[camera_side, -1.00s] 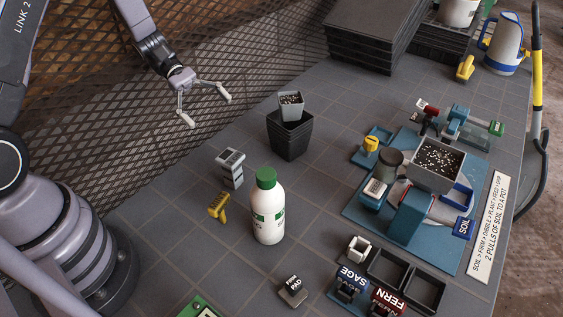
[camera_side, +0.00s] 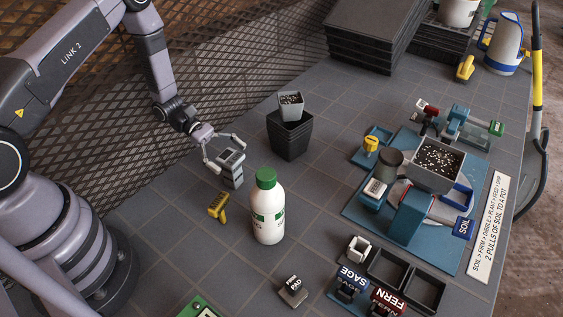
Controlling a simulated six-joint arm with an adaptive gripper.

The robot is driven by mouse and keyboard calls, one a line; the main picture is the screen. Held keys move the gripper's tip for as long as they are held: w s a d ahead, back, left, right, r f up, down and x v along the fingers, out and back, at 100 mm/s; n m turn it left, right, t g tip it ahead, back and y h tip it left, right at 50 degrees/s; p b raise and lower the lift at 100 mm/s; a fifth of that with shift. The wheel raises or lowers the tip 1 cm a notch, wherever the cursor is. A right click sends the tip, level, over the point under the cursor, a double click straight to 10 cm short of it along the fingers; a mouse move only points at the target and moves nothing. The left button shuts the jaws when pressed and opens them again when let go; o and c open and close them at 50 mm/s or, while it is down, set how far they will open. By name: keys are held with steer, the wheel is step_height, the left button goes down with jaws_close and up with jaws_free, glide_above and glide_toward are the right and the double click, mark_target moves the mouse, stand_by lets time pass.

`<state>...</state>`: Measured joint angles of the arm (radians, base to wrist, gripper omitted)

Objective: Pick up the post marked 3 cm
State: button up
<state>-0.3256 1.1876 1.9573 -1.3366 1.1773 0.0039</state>
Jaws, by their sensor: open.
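A small grey post (camera_side: 231,171) with a dark-and-white label on its top stands on the table left of the white bottle; its marking is too small to read. My gripper (camera_side: 230,159) is open, with one finger on each side of the post's top in this view. I cannot tell whether the fingers touch it. A small yellow piece (camera_side: 218,207) with dark lettering stands just in front of the post; its lettering is also unreadable.
A white bottle with a green cap (camera_side: 267,208) stands close right of the post. Stacked black pots (camera_side: 290,136) with a filled grey pot (camera_side: 291,104) on top stand behind it. The blue soil mixer station (camera_side: 410,215) is at the right. A mesh panel (camera_side: 250,40) runs behind.

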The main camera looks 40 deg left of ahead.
steer(key=shift+x, duration=1.2)
steer(key=shift+f, duration=0.1)
steer(key=c, duration=1.2)
